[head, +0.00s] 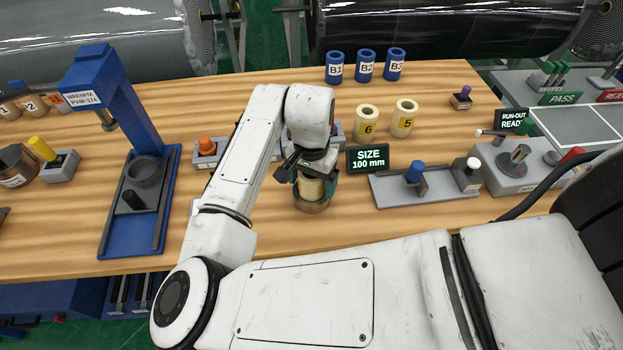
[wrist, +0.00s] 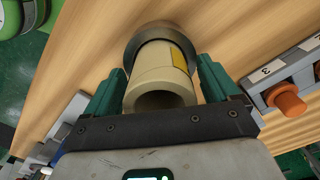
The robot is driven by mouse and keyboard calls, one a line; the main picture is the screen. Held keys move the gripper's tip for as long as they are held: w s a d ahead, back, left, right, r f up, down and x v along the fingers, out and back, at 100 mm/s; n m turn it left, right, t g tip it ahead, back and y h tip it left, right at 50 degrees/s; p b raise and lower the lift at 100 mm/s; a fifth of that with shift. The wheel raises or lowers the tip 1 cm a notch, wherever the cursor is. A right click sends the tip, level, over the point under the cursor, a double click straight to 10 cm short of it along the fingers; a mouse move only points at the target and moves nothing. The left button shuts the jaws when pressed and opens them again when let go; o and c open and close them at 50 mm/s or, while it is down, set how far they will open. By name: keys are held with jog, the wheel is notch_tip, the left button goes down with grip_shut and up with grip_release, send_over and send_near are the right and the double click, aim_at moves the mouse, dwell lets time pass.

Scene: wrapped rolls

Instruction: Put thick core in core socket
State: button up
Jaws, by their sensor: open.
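A thick cream core (head: 311,188) with a yellow label stands upright in a round brown-grey socket (head: 312,205) on the bench, below my gripper (head: 308,168). In the wrist view the core (wrist: 160,78) shows its open end towards me, and its far end sits inside the socket's ring (wrist: 146,32). My gripper (wrist: 162,85) is open, its green fingers on either side of the core. A gap shows at the right finger; the left finger is very near the core and I cannot tell if it touches. Part of the core is hidden by my gripper in the head view.
Two cream cores (head: 367,122), marked 6 and 5, stand behind to the right. Several blue cores (head: 366,66) stand further back. A SIZE 100 mm display (head: 368,159) stands close right of the socket. An orange-knobbed block (head: 206,152) is left, beyond it a blue press (head: 130,150).

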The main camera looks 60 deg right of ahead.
notch_tip(320, 180, up, 12)
jog(key=shift+r, duration=0.15)
dwell(0.5)
